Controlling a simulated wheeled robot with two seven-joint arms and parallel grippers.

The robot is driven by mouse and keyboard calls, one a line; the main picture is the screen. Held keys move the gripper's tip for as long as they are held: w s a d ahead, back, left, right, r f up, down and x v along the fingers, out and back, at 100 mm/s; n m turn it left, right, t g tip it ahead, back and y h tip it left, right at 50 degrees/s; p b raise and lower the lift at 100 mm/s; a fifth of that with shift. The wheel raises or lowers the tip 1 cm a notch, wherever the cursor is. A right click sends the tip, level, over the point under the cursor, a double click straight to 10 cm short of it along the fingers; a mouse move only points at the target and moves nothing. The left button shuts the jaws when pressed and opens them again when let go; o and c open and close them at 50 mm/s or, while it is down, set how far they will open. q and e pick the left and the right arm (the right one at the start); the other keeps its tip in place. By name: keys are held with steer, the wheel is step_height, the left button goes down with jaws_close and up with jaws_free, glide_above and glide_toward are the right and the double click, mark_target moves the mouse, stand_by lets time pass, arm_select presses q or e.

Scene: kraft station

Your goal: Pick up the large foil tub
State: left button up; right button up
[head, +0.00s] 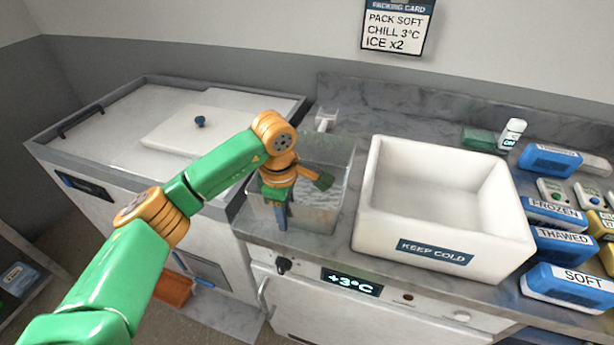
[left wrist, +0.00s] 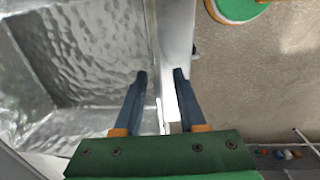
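The large foil tub (head: 318,219) is a silver, crinkled, open box on the counter, left of the white cold box. It fills the left part of the left wrist view (left wrist: 150,32), where its inside looks empty. My left gripper (head: 283,222) points down at the tub's front left side, partly hiding it. In the left wrist view the two blue fingers (left wrist: 160,74) are apart, one on each side of the tub's wall, with a gap visible between them. My right gripper is in neither view.
A white box marked KEEP COLD (head: 436,252) stands close on the tub's right. A chest with a pale lid (head: 185,135) is on the left. Blue labelled packs (head: 563,243) lie at the right. A wall card (head: 396,28) reads PACK SOFT.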

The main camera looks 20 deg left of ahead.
arm_select(q)
steer(key=shift+w+f, duration=0.1)
steer(key=shift+f, duration=0.45)
jaws_close()
stand_by(1.0)
